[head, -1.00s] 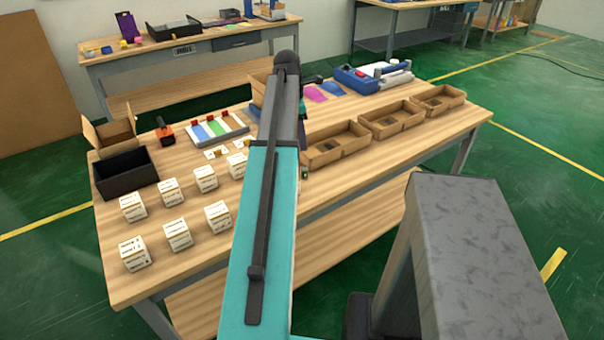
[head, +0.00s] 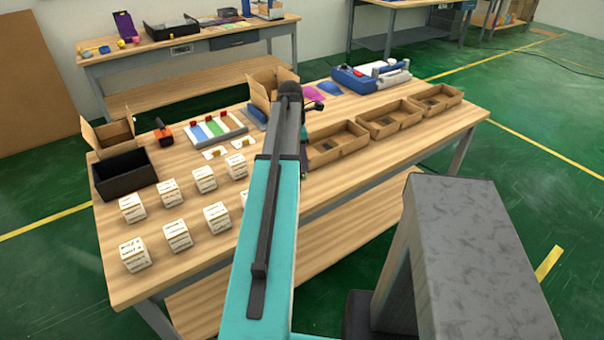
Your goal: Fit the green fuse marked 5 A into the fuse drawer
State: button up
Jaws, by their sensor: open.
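I cannot make out a green fuse marked 5 A or a fuse drawer in the head view. My arm reaches across the middle of the wooden workbench (head: 345,190), and its far end stands over the bench's back half. My gripper is hidden behind my own arm, so its fingers and anything between them do not show.
White printed boxes (head: 177,235) stand at the bench's left front. A black bin (head: 124,178), a tray with coloured strips (head: 243,128) and an open carton (head: 262,88) lie behind. Cardboard trays (head: 338,150) line the right edge. A blue device (head: 352,80) stands at the back.

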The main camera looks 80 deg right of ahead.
jog(key=shift+f, duration=0.1)
jog(key=shift+w+d+f+p, duration=0.15)
jog(key=shift+f+p, duration=0.4)
jog(key=shift+f, duration=2)
grip_shut()
